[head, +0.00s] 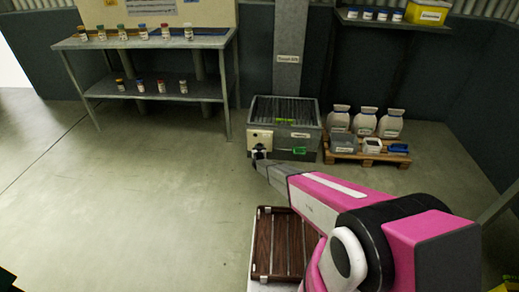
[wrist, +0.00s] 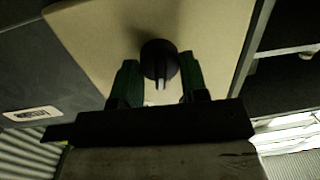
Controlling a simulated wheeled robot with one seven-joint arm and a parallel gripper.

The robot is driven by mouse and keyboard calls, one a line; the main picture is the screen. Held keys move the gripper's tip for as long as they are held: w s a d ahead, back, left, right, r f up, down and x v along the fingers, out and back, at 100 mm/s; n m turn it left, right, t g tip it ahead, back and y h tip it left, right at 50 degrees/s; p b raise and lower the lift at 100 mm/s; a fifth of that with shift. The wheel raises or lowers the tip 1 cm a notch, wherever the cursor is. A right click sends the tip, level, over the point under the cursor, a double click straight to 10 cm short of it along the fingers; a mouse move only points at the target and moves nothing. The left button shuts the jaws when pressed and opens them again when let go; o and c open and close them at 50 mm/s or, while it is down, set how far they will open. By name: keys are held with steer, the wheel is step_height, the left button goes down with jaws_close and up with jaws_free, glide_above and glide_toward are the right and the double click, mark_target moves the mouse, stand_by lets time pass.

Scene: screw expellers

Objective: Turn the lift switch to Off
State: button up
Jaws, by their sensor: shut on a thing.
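The lift switch is a round black knob (wrist: 159,58) on a cream panel (wrist: 90,30) in the wrist view. A pale mark on the knob points toward the bottom of that view. My gripper (wrist: 160,68) has one dark green finger on each side of the knob and is shut on it. In the head view, my gripper (head: 259,157) is at the cream panel (head: 261,137) on the front of a grey box (head: 286,109). There the knob is hidden behind my gripper. No Off lettering can be read in either view.
A pallet (head: 366,152) with white jugs (head: 365,122) stands right of the grey box. A metal table (head: 147,41) with small bottles is at the back left. A brown slatted tray (head: 278,245) lies in front. The floor at left is clear.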

steer(key=shift+n, duration=0.9)
steer(key=o, duration=0.9)
steer(key=s, duration=0.7)
steer(key=s+r, duration=0.1)
steer(key=s, duration=0.2)
steer(key=shift+s+d, duration=0.1)
steer(key=shift+s, duration=0.3)
steer(key=shift+r, duration=0.1)
